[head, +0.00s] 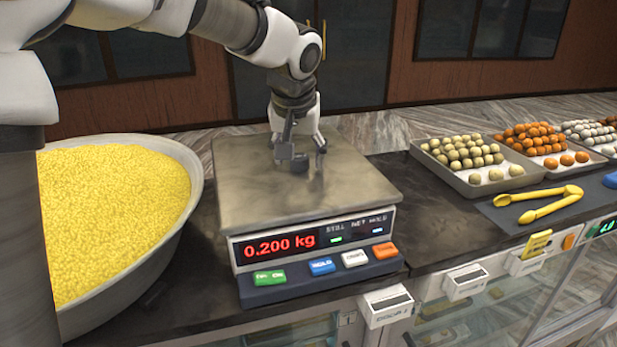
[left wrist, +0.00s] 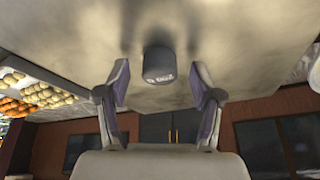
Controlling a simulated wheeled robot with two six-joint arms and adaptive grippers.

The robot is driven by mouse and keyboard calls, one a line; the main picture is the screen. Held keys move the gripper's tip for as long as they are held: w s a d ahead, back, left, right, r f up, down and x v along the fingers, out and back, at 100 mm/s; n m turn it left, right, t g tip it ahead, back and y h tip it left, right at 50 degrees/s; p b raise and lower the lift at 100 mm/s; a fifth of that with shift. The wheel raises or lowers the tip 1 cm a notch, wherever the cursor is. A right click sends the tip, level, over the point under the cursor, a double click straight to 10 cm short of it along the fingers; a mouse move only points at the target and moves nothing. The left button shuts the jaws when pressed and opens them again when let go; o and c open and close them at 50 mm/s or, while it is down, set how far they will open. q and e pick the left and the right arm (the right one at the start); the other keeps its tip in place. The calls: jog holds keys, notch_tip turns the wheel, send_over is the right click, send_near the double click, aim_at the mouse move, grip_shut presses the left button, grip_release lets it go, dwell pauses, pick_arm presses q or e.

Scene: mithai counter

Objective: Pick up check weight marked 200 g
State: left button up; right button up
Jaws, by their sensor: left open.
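The check weight is a small dark grey cylinder standing on the scale's metal pan (head: 240,175). In the left wrist view the weight (left wrist: 158,66) shows a "200 g" marking, seen upside down. In the head view the weight (head: 299,164) is partly hidden by my left gripper (head: 302,160). The left gripper is open, pointing down over the pan. In the left wrist view its fingers (left wrist: 160,95) stand apart on either side of the weight, with gaps visible. The scale's red display (head: 276,245) reads 0.200 kg. My right gripper is not in view.
A large metal bowl of yellow grains (head: 197,165) stands left of the scale. To the right are trays of round sweets (head: 440,175) and yellow tongs (head: 540,203) on a dark mat. The dark counter strip (head: 445,240) right of the scale is clear.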

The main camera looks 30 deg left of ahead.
pick_arm(q)
jog(key=shift+w+d+f, duration=0.1)
jog(key=shift+w+f, duration=0.3)
jog(key=shift+w, duration=0.2)
jog(key=shift+r, duration=0.1)
jog(key=shift+s+r, duration=0.2)
jog(key=shift+s, duration=0.25)
jog(key=shift+s+r, duration=0.2)
jog(key=shift+s, duration=0.25)
jog(key=c, duration=0.7)
jog(key=shift+s, duration=0.25)
grip_shut()
jog(key=shift+w+f, duration=0.1)
jog(key=shift+w, duration=0.3)
